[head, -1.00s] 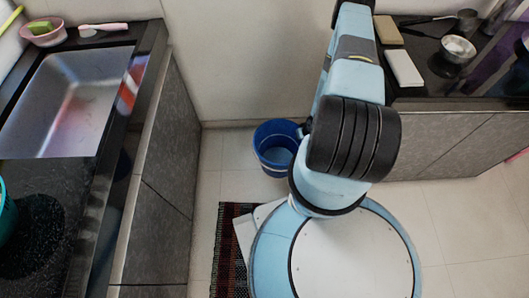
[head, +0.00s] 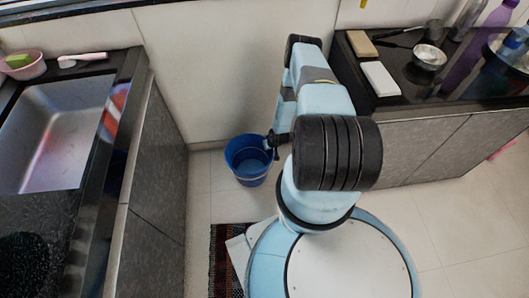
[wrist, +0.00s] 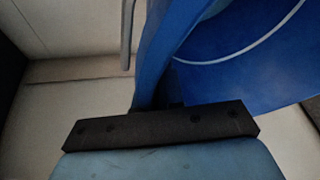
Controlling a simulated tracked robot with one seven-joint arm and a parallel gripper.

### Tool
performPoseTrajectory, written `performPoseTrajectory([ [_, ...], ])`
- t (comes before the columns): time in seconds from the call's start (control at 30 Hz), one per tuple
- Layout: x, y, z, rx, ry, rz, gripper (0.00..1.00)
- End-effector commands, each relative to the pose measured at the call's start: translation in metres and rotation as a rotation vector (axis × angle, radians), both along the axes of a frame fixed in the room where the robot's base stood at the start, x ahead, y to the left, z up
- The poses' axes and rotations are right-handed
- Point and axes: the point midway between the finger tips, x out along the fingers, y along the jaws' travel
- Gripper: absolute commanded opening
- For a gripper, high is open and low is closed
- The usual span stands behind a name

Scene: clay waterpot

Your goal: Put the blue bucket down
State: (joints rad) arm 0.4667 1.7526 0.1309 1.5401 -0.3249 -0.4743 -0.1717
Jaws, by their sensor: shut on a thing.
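The blue bucket (head: 247,177) is upright near the floor, close to the back wall, in the head view. I look down into its open top. My gripper (head: 273,143) is shut on the right side of its rim, with the arm in front of part of it. In the wrist view the bucket (wrist: 225,75) fills the upper right, and a grey strip, perhaps its handle, hangs beside the wall. The fingertips are hidden behind the dark gripper bar there. I cannot tell whether the bucket's base touches the floor.
A counter with a steel sink (head: 60,135) stands on the left, and a black counter (head: 400,95) on the right. A striped mat (head: 224,262) lies in front of the bucket. Pale floor tiles (head: 203,172) between the left cabinet and the bucket are clear.

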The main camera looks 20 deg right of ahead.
Motion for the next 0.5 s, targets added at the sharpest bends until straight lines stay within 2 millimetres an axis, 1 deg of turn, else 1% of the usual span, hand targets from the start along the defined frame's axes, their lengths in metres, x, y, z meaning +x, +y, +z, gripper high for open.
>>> performPoseTrajectory([
  [0.13, 0.007, 0.003, -0.010, 0.001, 0.000, 0.000, 0.00],
  [0.33, 0.006, 0.003, -0.032, 0.001, 0.000, -0.001, 0.00],
  [0.5, 0.006, 0.003, -0.037, 0.001, 0.000, 0.000, 0.00],
])
